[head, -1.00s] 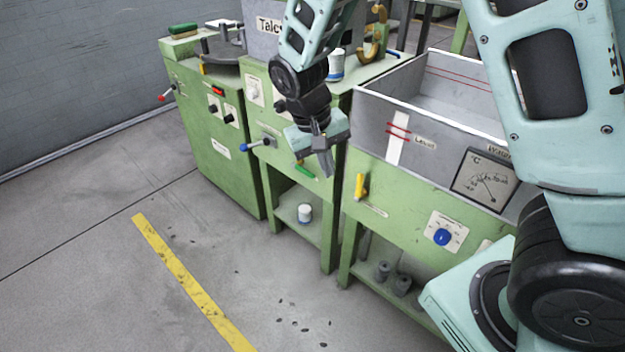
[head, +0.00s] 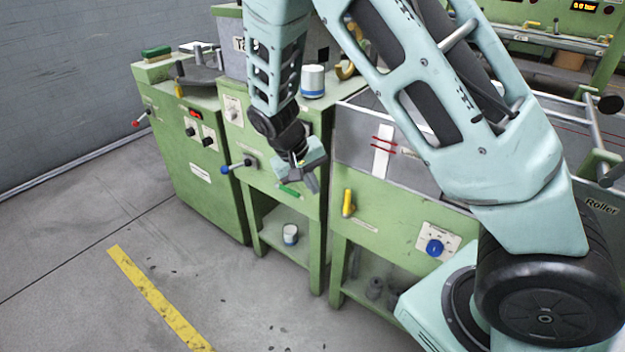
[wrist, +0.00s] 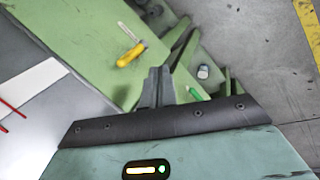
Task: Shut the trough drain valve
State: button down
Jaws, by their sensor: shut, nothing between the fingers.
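The trough drain valve shows as a yellow lever handle (head: 348,203) on the green front panel below the grey trough (head: 352,140). The handle stands roughly upright in the head view, with a small label below it. It also shows in the wrist view (wrist: 131,55), lying ahead and a little left of the fingers. My gripper (head: 313,183) is shut and empty, to the left of the yellow handle and slightly higher in the head view. In the wrist view the shut fingers (wrist: 158,80) point toward the panel, apart from the handle. My arm hides part of the trough.
A blue-tipped lever (head: 236,166) and a green handle (head: 289,190) are on the neighbouring bench, close to my gripper. A blue knob (head: 434,248) is right of the yellow handle. A white cup (head: 290,234) stands on the lower shelf. The floor in front is clear.

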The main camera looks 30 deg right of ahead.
aim_at(347, 203)
jog(key=s+d+f, duration=0.1)
jog(key=d+f, duration=0.4)
jog(key=d, duration=0.1)
jog(key=shift+s+f+b, duration=0.25)
jog(key=shift+f+b, duration=0.05)
jog(key=shift+b, duration=0.1)
